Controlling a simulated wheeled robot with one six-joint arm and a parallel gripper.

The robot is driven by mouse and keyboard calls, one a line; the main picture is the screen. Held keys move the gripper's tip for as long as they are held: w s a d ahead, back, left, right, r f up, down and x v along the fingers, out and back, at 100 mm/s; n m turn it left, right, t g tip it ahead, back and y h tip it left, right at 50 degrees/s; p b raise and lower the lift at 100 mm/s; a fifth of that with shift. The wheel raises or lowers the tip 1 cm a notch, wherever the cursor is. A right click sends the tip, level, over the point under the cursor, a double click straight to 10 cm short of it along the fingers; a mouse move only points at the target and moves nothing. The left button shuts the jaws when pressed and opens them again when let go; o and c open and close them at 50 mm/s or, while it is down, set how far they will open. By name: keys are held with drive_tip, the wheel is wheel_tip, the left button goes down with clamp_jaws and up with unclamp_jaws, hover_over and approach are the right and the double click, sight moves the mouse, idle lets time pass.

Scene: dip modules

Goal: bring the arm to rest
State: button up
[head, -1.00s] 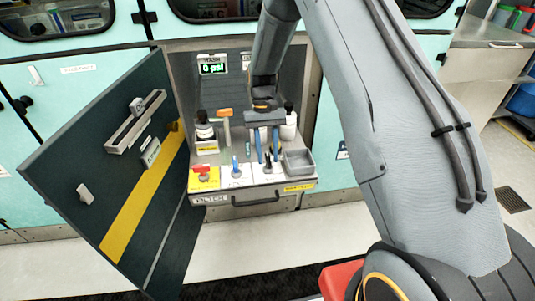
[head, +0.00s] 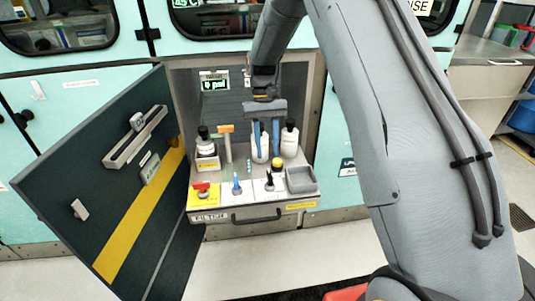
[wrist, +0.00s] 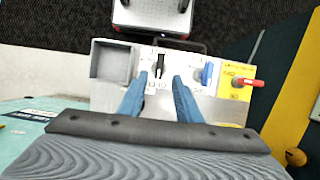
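My gripper (head: 266,153) hangs fingers-down over the pulled-out shelf (head: 250,215) in the open cabinet. Its two blue fingers are apart in the wrist view (wrist: 160,78), with nothing held between them. In the head view the fingers overlap a white bottle (head: 260,150) behind, partly hiding it. A red-handled valve on a yellow plate (head: 203,190), a blue toggle (head: 237,184) and a black toggle (head: 269,181) stand along the shelf front. A grey bin (head: 301,180) sits at its right.
The dark cabinet door (head: 100,190) stands open at left. Dark-capped bottles (head: 207,148) (head: 289,140) and an orange-topped tool (head: 227,142) stand on the shelf. A display (head: 214,84) reads 0 psi.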

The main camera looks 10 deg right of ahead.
drive_tip(key=s+d+r+t, duration=0.1)
drive_tip(key=s+d+r, duration=0.1)
drive_tip(key=s, duration=0.6)
drive_tip(key=s+d+r+t, duration=0.2)
drive_tip(key=s, duration=0.7)
drive_tip(key=s+d+r+t, duration=0.1)
drive_tip(key=s+d+r, duration=0.1)
drive_tip(key=s, duration=0.6)
drive_tip(key=shift+s+t, duration=0.35)
drive_tip(key=shift+t, duration=0.05)
drive_tip(key=shift+w, duration=0.1)
